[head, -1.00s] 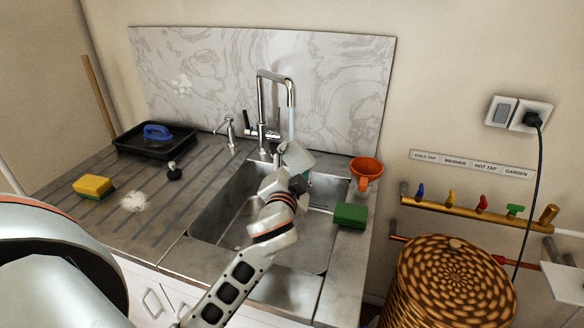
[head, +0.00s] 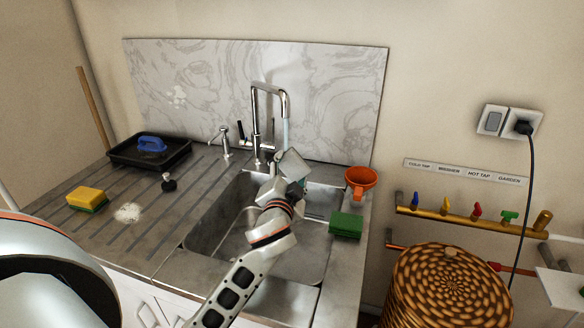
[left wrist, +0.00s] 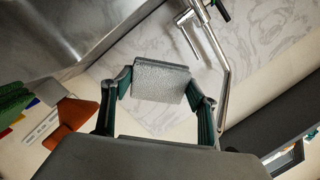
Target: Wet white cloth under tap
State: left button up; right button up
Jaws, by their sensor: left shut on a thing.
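The white cloth (head: 293,165), a small folded pale square, is in my left gripper (head: 287,180) above the sink basin. The left gripper is shut on it. In the left wrist view the cloth (left wrist: 160,82) sits between the two fingertips, its face flat and textured. The tap (head: 270,105) stands behind the sink, and a thin pale stream of water (head: 286,133) falls from its spout towards the cloth. The tap also shows in the left wrist view (left wrist: 212,45). Whether the stream touches the cloth is hard to tell. My right gripper is not in view.
The sink (head: 222,228) is open below the cloth. A green sponge (head: 346,225) and an orange funnel (head: 361,178) stand on its right edge. A yellow sponge (head: 87,198), black plug (head: 169,184) and black tray (head: 125,151) lie left. A wicker basket (head: 450,285) stands right.

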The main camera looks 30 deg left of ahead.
pick_arm(q)
jog(key=shift+p+v, duration=0.3)
jog(key=shift+v, duration=0.95)
jog(key=shift+p+v, duration=0.3)
jog(key=shift+v, duration=2.35)
jog(key=shift+a+f, duration=0.15)
jog(key=shift+a, duration=0.05)
jog(key=shift+s, duration=0.1)
jog(key=shift+s+d+r+p, duration=0.3)
jog(key=shift+s+r+p, duration=0.4)
jog(key=shift+r+p, duration=0.05)
jog(key=shift+s+d+r+p, duration=0.3)
jog(key=shift+s+r+p, duration=0.3)
jog(key=shift+s, duration=0.2)
jog(key=shift+s+d+r+p, duration=0.3)
jog(key=shift+s+r+p, duration=0.35)
jog(key=shift+s, duration=0.15)
